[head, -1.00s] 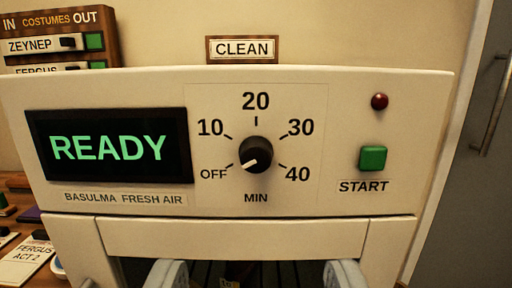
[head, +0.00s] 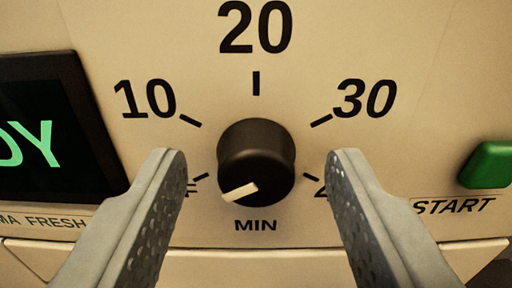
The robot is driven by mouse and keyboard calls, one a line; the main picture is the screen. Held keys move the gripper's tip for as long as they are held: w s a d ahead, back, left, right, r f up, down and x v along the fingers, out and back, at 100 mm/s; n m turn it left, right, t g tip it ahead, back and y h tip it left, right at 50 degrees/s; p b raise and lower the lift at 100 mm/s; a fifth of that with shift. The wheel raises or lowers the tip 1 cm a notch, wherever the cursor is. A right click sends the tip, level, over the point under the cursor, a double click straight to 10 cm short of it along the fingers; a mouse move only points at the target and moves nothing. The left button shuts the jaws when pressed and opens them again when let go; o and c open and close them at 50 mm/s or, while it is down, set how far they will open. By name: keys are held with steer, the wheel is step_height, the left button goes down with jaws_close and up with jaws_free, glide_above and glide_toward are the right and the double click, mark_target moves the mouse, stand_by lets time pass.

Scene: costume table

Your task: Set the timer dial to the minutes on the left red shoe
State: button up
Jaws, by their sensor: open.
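The timer dial (head: 257,152) is a round black knob with a white pointer mark, on the cream front panel (head: 300,45). The mark points down and left, toward the OFF label, which my left finger mostly hides. The 10, 20 and 30 labels show around the dial; the 40 label is mostly hidden behind my right finger. My gripper (head: 256,170) is open, with one finger on each side of the dial and a gap between each finger and the knob. No red shoe is in view.
A green START button (head: 488,165) is at the right, beyond my right finger. A dark display (head: 50,130) with green letters, partly cut off, is at the left. A panel seam runs below the dial.

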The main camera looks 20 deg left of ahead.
steer(key=shift+w, duration=0.1)
steer(key=c, duration=0.9)
steer(key=shift+c, duration=0.2)
steer(key=shift+m, duration=0.3)
steer(key=m, duration=1.1)
steer(key=shift+d, duration=0.1)
